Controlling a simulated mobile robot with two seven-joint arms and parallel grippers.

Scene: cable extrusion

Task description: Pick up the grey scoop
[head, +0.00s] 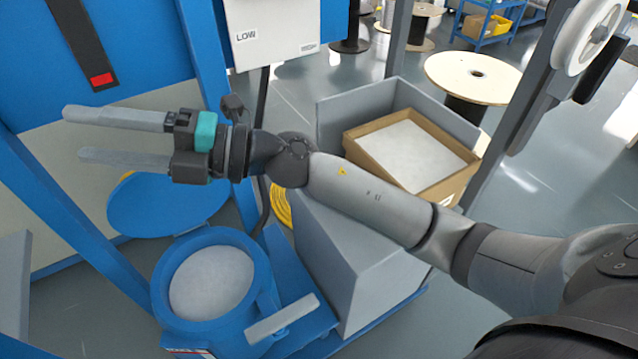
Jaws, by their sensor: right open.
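My right gripper (74,135) reaches in from the right and points left. Its two long grey fingers are apart with nothing between them. It is above the blue round lid (150,215) and up and left of the blue hopper (262,285), which is full of white material (212,282). A light grey bar (282,318) shows at the hopper's lower right; I cannot tell whether it is part of the grey scoop. No scoop shows clearly elsewhere. My left gripper is not in view.
A cardboard box (452,190) with white contents sits in a grey bin (345,110) behind my right forearm. A grey sloped housing (350,270) stands right of the hopper. Blue posts (205,50) rise at left. A wooden spool (470,75) stands behind.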

